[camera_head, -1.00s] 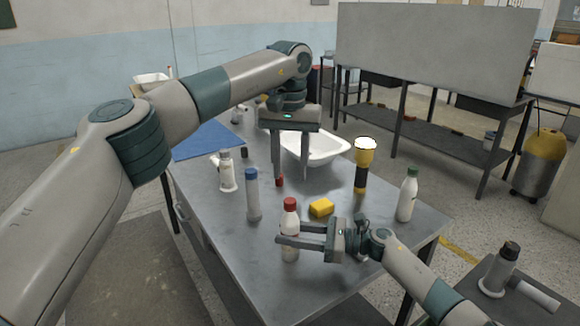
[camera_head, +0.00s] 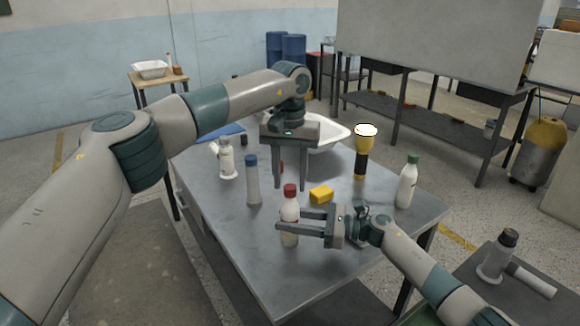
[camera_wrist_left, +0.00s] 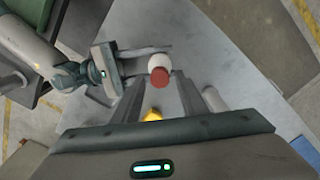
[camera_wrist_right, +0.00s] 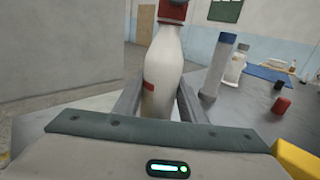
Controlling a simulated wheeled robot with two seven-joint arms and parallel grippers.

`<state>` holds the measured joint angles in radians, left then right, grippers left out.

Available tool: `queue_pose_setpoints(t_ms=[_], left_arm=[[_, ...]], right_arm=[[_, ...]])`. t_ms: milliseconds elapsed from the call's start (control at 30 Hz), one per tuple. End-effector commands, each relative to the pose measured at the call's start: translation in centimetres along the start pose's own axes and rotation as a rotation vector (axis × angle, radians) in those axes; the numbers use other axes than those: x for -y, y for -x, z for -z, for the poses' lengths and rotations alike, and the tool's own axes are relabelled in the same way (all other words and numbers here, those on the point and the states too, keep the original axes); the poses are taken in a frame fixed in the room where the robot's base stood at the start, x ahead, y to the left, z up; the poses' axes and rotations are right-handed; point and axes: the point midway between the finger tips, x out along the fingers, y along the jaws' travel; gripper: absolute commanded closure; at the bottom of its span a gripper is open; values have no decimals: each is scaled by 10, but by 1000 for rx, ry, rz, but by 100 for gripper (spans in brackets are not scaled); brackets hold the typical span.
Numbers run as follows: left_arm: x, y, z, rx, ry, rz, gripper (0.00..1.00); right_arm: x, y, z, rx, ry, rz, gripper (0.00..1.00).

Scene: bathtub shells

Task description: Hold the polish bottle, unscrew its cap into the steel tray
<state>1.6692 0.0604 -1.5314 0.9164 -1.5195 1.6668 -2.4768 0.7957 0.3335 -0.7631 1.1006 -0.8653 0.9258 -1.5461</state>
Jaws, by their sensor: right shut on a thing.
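The polish bottle (camera_head: 289,212) is white with a red cap (camera_head: 290,190) and stands upright near the table's front. My right gripper (camera_head: 290,222) is shut on its body from the right; the right wrist view shows the bottle (camera_wrist_right: 162,75) between the fingers, cap on. My left gripper (camera_head: 290,188) points down with its fingers apart and empty, its tips close to the cap. In the left wrist view the cap (camera_wrist_left: 160,76) shows just beyond the fingertips. I cannot make out a steel tray.
On the table (camera_head: 340,235) stand a blue-capped bottle (camera_head: 252,185), a yellow sponge (camera_head: 321,194), a yellow-black flashlight (camera_head: 362,155) and a green-capped bottle (camera_head: 407,185). A white basin (camera_head: 335,133) is behind my left gripper. The table's front is clear.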

Motion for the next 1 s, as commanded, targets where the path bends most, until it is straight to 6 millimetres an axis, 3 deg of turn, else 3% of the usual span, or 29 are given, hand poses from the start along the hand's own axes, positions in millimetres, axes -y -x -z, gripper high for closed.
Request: queue_pose_setpoints(t_ms=[433,467,600,633,867,1000], left_arm=[[0,-11,0,0,0,0,61],[0,-11,0,0,0,0,64],[0,-11,0,0,-1,0,97],[0,-11,0,0,-1,0,100],[0,-11,0,0,12,1,100],[0,-10,0,0,103,1,100]], right_arm=[[0,0,0,0,0,0,100],[0,0,0,0,0,0,100],[0,0,0,0,0,0,100],[0,0,0,0,0,0,100],[0,0,0,0,0,0,100],[0,0,0,0,0,0,100]])
